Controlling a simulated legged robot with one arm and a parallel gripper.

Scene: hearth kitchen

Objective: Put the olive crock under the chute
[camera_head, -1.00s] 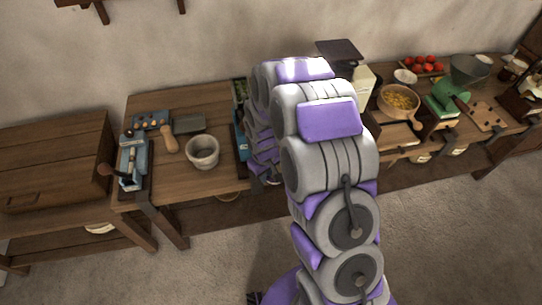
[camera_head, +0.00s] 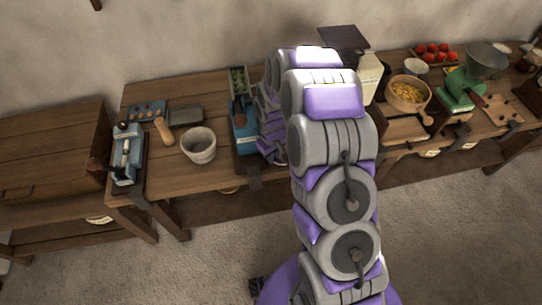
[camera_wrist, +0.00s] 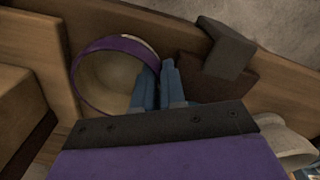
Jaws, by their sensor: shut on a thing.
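In the wrist view, my gripper (camera_wrist: 166,84) is shut on the wall of a round crock (camera_wrist: 112,80) with a pale inside and a purple band at the rim. The crock is partly covered by the fingers; I cannot tell whether it touches the table. In the head view my arm hides the gripper and this crock. A blue device (camera_head: 246,135) with a tray of green olives (camera_head: 237,81) behind it stands just left of my arm. I cannot make out its chute. A grey-white crock (camera_head: 198,147) stands left of it.
A dark clamp (camera_wrist: 225,48) sits at the table edge beside the held crock. Left are a blue-grey press (camera_head: 128,155), a wooden pestle (camera_head: 163,131) and a grey tin (camera_head: 186,115). Right of my arm are a bowl of yellow pieces (camera_head: 408,93) and a green grinder (camera_head: 464,86).

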